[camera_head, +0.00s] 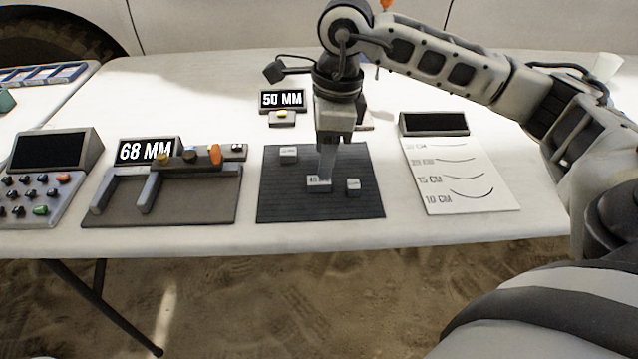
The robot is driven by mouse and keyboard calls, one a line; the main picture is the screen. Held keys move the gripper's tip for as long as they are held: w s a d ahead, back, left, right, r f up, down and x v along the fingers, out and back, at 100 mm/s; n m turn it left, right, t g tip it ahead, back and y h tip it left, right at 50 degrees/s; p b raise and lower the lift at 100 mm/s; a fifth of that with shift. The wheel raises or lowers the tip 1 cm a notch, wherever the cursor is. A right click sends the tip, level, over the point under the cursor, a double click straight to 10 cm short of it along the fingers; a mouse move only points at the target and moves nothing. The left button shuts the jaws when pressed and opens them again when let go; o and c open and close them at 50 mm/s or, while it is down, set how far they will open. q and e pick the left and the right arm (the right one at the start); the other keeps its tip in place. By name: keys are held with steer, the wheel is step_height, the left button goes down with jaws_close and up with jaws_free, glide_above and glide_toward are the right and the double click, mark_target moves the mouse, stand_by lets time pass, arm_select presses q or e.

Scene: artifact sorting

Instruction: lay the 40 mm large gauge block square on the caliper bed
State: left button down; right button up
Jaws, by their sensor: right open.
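A grey block with a label that seems to read 40 (319,186) lies on the dark ribbed mat (275,205) in the middle of the table. Two smaller grey blocks lie on the same mat, one at the upper left (289,155) and one to the right (353,186). My right gripper (326,172) points down over the labelled block, open. Its fingers hide part of the block's back edge, and I cannot tell whether they touch it. The caliper bed (190,204), dark with grey upright jaws, stands left of the mat and looks empty between the jaws. My left gripper is out of view.
The caliper's display (148,151) reads 68 MM. A keypad console (45,180) stands at the far left. A 50 MM sign (282,99) stands behind the mat. A white chart (462,178) with a dark display lies to the right. Bare table separates caliper and mat.

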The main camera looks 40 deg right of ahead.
mark_target(319, 184)
steer(key=f, duration=0.5)
steer(key=shift+w+a+b, duration=0.2)
steer(key=shift+a+b, duration=0.1)
jaws_close()
steer(key=shift+r, duration=0.1)
